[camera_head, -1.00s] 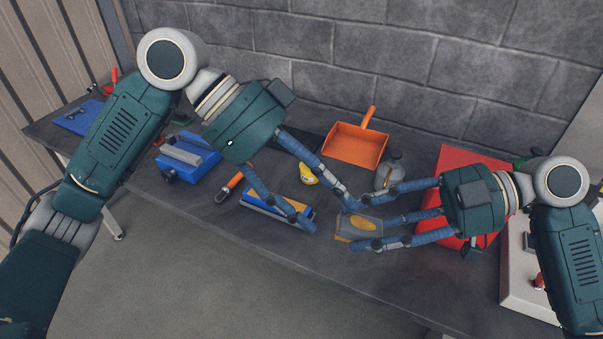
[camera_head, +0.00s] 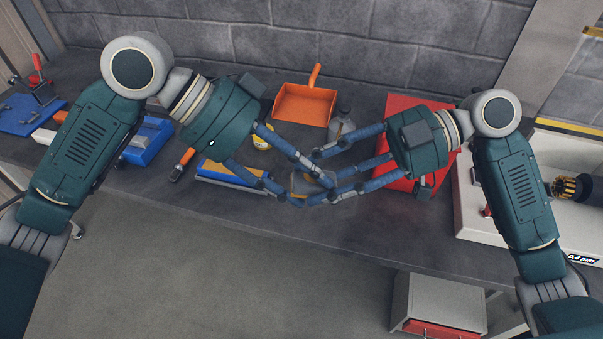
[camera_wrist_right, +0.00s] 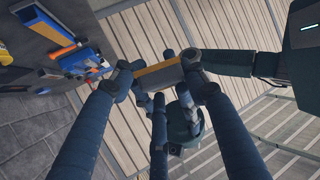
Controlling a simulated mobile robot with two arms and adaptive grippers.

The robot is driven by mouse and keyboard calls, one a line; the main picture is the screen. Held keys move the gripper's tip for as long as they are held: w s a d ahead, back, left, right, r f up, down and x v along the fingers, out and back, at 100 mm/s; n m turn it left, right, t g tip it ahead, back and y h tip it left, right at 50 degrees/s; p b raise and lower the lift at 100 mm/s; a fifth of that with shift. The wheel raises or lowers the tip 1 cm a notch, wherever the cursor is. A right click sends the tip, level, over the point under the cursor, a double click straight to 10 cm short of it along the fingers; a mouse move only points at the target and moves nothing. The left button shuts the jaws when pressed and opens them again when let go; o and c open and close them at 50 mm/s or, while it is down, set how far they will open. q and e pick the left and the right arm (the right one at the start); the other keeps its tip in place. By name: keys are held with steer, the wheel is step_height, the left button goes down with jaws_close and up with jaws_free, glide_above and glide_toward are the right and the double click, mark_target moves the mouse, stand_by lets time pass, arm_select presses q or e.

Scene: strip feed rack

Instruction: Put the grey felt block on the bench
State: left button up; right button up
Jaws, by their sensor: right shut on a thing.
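The grey felt block (camera_head: 304,186) has an orange-yellow layer. It is among the fingers of both hands in the head view, partly hidden by them. My right gripper (camera_head: 322,175) is shut on it, above the front part of the bench (camera_head: 375,218). In the right wrist view the block (camera_wrist_right: 160,75) sits between the right fingertips. My left gripper (camera_head: 312,189) has its fingers spread, with the tips apart at the block. I cannot tell whether they touch it.
An orange dustpan (camera_head: 305,104), a grey bottle (camera_head: 341,124) and a red box (camera_head: 398,180) are behind and right of the hands. A blue-and-yellow block (camera_head: 228,174) and an orange-handled tool (camera_head: 182,163) lie left. A white machine (camera_head: 540,213) stands right. The front bench strip is clear.

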arm_select(q)
steer(key=o, duration=1)
